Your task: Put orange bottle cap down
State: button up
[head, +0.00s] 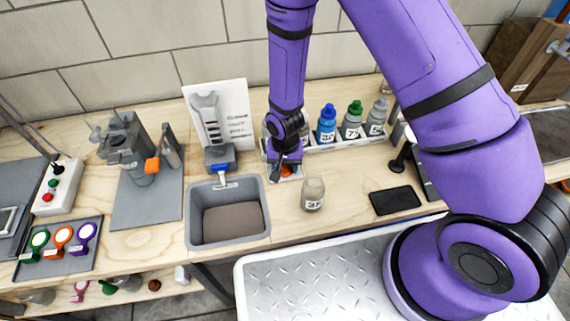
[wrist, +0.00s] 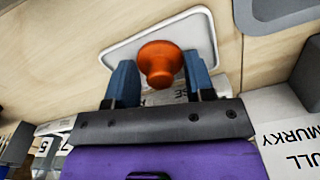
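The orange bottle cap (wrist: 160,62) is between the two blue fingertips of my gripper (wrist: 161,78), which appear to touch its sides. Its narrower knob faces the wrist camera. A small white tray (wrist: 118,52) lies directly behind the cap in the wrist view; I cannot tell whether the cap touches it. In the head view, my gripper (head: 286,165) points down at the tray (head: 298,176), with a bit of the orange cap (head: 287,171) showing below it. A labelled glass jar (head: 313,196) without a cap stands just right of the tray.
A grey bin (head: 262,238) is at left front of the gripper. Blue-, green- and grey-capped bottles stand in a rack (head: 325,145) behind right. An upright sign (head: 218,112) stands behind left. A black flat device (head: 395,200) lies on the bench to the right.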

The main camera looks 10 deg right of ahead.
jog(key=o, duration=0.3)
jog(key=shift+o, duration=0.2)
jog(key=shift+r, duration=0.1)
notch_tip(320, 180, up, 12)
dwell(0.4)
jog(key=shift+r, duration=0.1)
jog(key=s+d+r+t, duration=0.1)
jog(key=d+r, duration=0.2)
jog(key=r, duration=0.5)
jog(key=s+d+r+n+t, duration=0.1)
jog(key=d+r, duration=0.3)
jog(key=r, duration=0.3)
jog(key=s+d+r+t, duration=0.1)
jog(key=d+r, duration=0.2)
jog(key=r, duration=0.5)
jog(key=s+d+r+n+t, duration=0.1)
jog(key=s+d+r, duration=0.3)
jog(key=s+r, duration=0.2)
jog(key=s+d+r+n+t, duration=0.1)
jog(key=s+d+r, duration=0.4)
jog(key=s, duration=0.5)
notch_tip(320, 180, up, 2)
jog(key=shift+s+d, duration=0.3)
jog(key=shift+s, duration=0.1)
